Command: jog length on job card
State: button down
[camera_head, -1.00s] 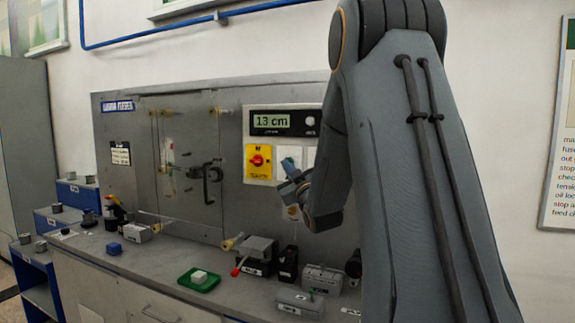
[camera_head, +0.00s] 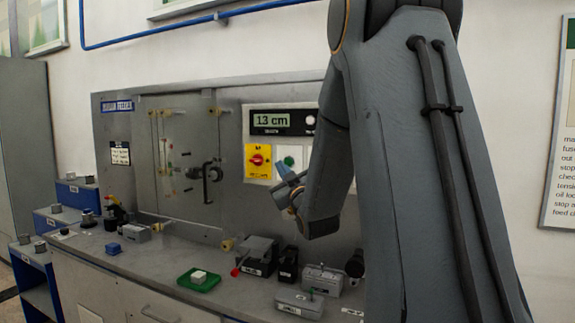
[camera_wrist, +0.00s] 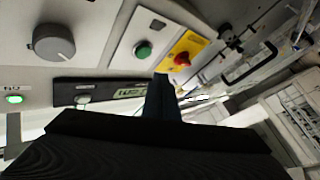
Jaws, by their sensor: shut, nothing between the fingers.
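The length display (camera_head: 270,122) on the grey machine panel reads 13 cm; its dark strip also shows in the wrist view (camera_wrist: 100,91), rotated. A small printed card (camera_head: 120,153) is on the left of the panel, its text too small to read. A green button (camera_head: 289,162) sits on a white plate below the display; it also shows in the wrist view (camera_wrist: 143,49). My gripper (camera_head: 281,171) is shut and empty in front of the panel, just below and left of the green button in the head view. Its blue fingers (camera_wrist: 160,88) also show in the wrist view.
A red knob on a yellow box (camera_head: 257,161) is left of the green button. A grey dial (camera_wrist: 54,43) shows in the wrist view. A black handle (camera_head: 208,180) projects from the panel.

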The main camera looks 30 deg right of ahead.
jog(key=shift+s+a, duration=0.75)
jog(key=shift+a, duration=0.2)
